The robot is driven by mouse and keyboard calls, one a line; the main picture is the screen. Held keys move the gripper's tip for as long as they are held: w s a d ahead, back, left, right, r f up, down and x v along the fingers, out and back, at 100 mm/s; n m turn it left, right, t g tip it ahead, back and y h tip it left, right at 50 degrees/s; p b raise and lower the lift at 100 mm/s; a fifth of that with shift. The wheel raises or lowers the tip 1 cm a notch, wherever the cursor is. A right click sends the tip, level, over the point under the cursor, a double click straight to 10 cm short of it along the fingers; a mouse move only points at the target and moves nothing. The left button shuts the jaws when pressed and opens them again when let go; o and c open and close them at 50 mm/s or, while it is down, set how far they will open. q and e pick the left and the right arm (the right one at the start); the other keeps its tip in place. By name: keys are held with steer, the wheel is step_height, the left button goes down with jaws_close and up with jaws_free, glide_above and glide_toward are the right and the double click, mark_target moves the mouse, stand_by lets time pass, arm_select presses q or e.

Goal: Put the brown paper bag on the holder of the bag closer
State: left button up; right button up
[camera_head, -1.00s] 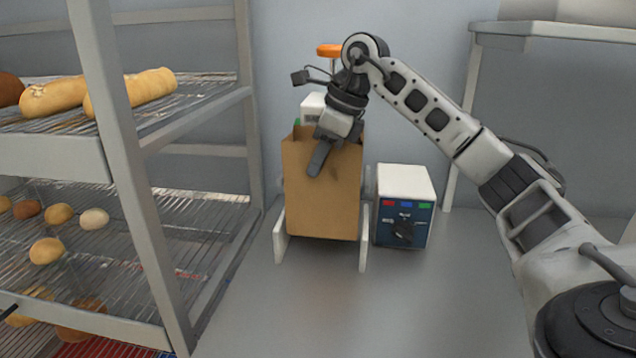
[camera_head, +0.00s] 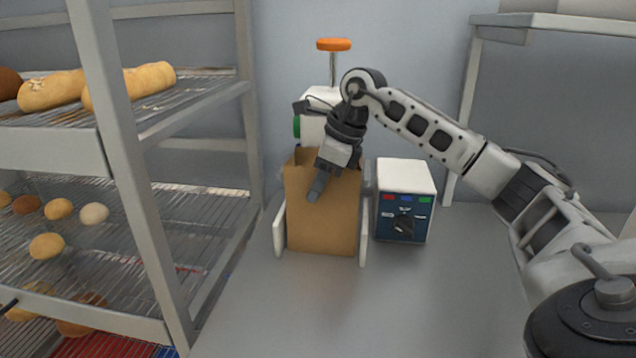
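The brown paper bag (camera_head: 325,222) stands upright between the two white side plates of the holder (camera_head: 279,232), in the middle of the view. The bag closer (camera_head: 317,97) is behind it, a white body with an orange knob (camera_head: 334,44) on a metal post and a green part at its left. My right gripper (camera_head: 317,186) points down at the upper front of the bag, with a dark finger in front of the paper. Any finger behind the paper is hidden, so its grip is unclear. My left gripper is not in view.
A blue and white control box (camera_head: 403,217) with a dial stands just right of the holder. A metal rack (camera_head: 140,165) with bread and rolls fills the left. The grey counter (camera_head: 310,310) in front is clear. A shelf (camera_head: 560,25) is at upper right.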

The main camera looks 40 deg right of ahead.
steer(key=shift+r, duration=0.3)
steer(key=p+v, duration=0.1)
steer(key=v, duration=1.1)
steer(key=shift+f, duration=0.1)
